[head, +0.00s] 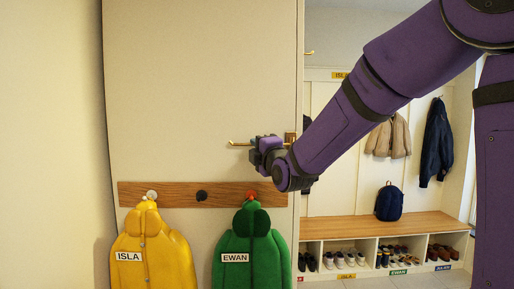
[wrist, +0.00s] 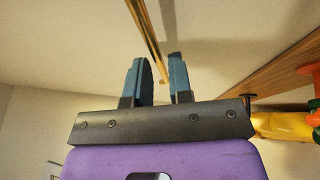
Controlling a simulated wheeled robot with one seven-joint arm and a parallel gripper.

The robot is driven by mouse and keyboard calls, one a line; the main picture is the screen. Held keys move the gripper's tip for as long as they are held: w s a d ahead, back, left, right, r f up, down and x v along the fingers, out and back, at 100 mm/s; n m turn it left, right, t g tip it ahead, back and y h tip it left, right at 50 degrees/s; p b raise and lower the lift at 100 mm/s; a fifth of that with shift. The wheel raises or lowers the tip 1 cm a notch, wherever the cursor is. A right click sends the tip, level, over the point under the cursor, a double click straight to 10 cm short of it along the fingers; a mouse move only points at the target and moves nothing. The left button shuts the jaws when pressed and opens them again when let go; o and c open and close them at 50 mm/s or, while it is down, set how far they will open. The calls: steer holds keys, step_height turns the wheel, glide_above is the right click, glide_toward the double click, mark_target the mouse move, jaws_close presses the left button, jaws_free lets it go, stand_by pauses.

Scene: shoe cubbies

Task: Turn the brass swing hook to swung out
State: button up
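A thin brass bar (head: 240,143) lies about level across the pale door panel, its left end free and its right part behind my gripper. I cannot tell for sure whether it is the swing hook or a door lever. A brass plate (head: 290,137) shows at the door's right edge. My gripper (head: 259,151) is at the bar's right part, just in front of the door. In the wrist view the two fingers of my gripper (wrist: 160,75) stand apart, and the brass bar (wrist: 149,40) runs down into the gap between them. Contact with the fingers cannot be told.
A wooden peg rail (head: 175,194) runs below my gripper, holding a yellow coat (head: 150,245) and a green coat (head: 250,255). A small brass piece (head: 309,53) shows beyond the door edge. A bench with shoe cubbies (head: 385,226) stands behind at right.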

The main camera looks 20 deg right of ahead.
steer(key=shift+w+r, duration=0.1)
steer(key=shift+w, duration=0.25)
steer(key=shift+c, duration=0.5)
jaws_close()
